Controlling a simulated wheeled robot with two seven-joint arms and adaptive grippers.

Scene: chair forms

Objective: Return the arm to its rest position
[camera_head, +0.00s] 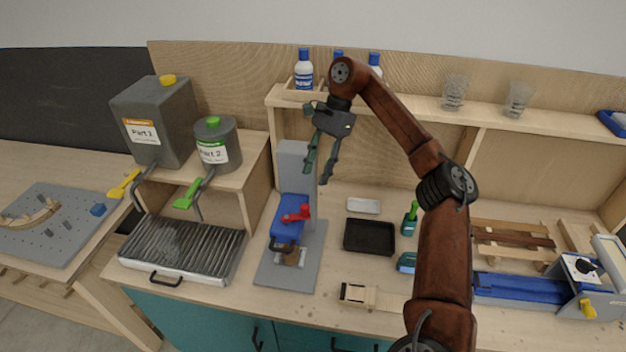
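My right arm (445,250) rises from the bottom of the head view, bends at the top and reaches toward the back of the bench. My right gripper (317,180) hangs fingers down above the blue and grey clamp device (287,220). Its two dark fingers are spread apart with nothing seen between them. Whether the fingers touch the grey upright behind them cannot be told. My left gripper is not in view.
White bottles with blue caps (304,72) and glasses (454,93) stand on the back shelf. Canisters (158,120) stand at the left above a ribbed tray (183,250). A black tray (369,237), a green-handled tool (410,220) and a blue machine (525,288) lie around my arm.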

